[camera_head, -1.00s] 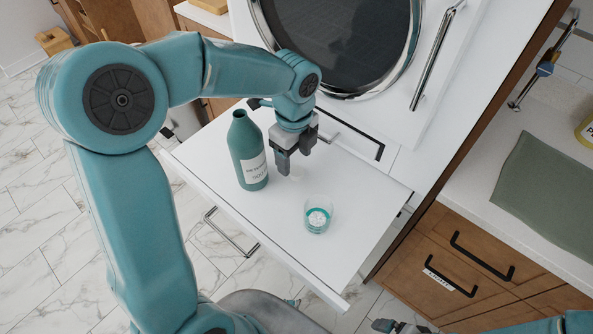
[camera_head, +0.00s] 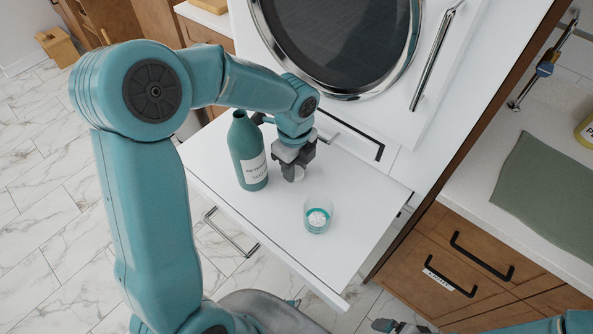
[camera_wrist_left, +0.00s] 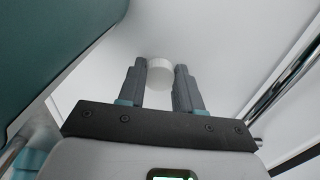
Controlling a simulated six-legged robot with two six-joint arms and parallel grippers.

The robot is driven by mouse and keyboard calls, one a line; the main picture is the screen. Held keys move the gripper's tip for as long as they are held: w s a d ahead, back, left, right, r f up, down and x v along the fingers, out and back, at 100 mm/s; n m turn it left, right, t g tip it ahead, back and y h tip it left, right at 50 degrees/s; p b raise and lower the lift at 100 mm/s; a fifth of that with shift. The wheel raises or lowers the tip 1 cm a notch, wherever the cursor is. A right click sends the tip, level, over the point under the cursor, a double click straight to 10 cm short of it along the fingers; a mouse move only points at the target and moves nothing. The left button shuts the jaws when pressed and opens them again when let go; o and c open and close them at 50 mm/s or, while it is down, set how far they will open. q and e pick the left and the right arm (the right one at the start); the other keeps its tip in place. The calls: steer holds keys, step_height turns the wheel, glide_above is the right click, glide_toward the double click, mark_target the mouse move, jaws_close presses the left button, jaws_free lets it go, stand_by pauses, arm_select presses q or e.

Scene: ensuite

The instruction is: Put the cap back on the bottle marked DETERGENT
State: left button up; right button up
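The teal bottle (camera_head: 246,150) stands upright and uncapped on the white pull-out shelf (camera_head: 350,190); its pale label is only partly readable. A small white cap (camera_head: 299,174) is on the shelf to the bottle's right. My left gripper (camera_head: 291,177) points down at the cap, close beside the bottle. In the left wrist view, the cap (camera_wrist_left: 160,72) sits between its two spread fingertips (camera_wrist_left: 160,78); I cannot tell whether they touch it. My right gripper (camera_head: 393,326) is only partly visible at the bottom edge.
A clear cup (camera_head: 318,216) with teal markings and white contents stands on the shelf near the left gripper. The white machine with a round door (camera_head: 340,40) rises behind. A counter with a green mat (camera_head: 550,190) is at right. The shelf's front right is clear.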

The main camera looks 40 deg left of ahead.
stand_by(0.3)
arm_select(q)
step_height(320, 180, up, 20)
steer(key=shift+r+p, duration=0.1)
steer(key=shift+p, duration=0.8)
arm_select(e)
steer(key=shift+r, duration=0.9)
